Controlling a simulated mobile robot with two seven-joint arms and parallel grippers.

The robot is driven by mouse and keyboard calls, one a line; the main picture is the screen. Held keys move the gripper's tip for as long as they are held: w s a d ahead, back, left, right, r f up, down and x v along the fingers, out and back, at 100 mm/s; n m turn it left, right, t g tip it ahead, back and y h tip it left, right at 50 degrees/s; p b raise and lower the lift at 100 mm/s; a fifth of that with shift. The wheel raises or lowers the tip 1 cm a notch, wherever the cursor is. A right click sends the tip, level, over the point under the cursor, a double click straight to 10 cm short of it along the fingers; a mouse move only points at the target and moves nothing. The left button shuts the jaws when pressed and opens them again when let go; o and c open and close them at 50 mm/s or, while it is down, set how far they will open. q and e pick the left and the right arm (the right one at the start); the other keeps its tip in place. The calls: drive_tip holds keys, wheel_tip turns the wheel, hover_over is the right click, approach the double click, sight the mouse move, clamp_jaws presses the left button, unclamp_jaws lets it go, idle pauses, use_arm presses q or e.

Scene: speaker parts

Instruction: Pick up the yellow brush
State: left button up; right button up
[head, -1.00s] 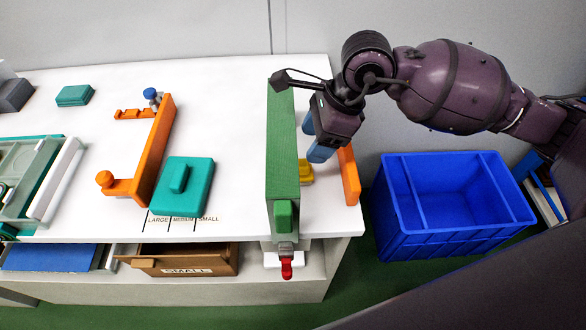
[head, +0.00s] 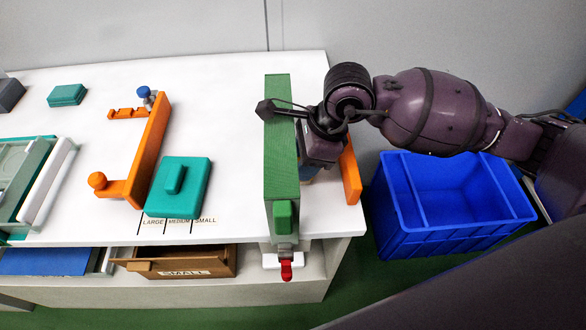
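The yellow brush does not show in the head view now; the spot where a yellow part showed earlier is covered by my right gripper and the tall green block (head: 281,150). My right gripper (head: 311,170) points down into the gap between the green block and an orange upright piece (head: 350,172). Its fingers are almost wholly hidden, so I cannot tell whether they are open or hold anything. My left gripper is not in view.
A blue bin (head: 450,205) stands on the floor right of the white table (head: 235,110). An orange bracket (head: 150,150) and a teal block (head: 179,188) are left of the green block. A brown drawer (head: 190,262) labelled SMALL is below the table's front edge.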

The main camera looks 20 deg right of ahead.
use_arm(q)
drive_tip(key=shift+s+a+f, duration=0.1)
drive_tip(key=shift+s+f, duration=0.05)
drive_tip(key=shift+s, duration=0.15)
use_arm(e)
drive_tip(key=c, duration=0.7)
drive_tip(key=shift+o, duration=0.2)
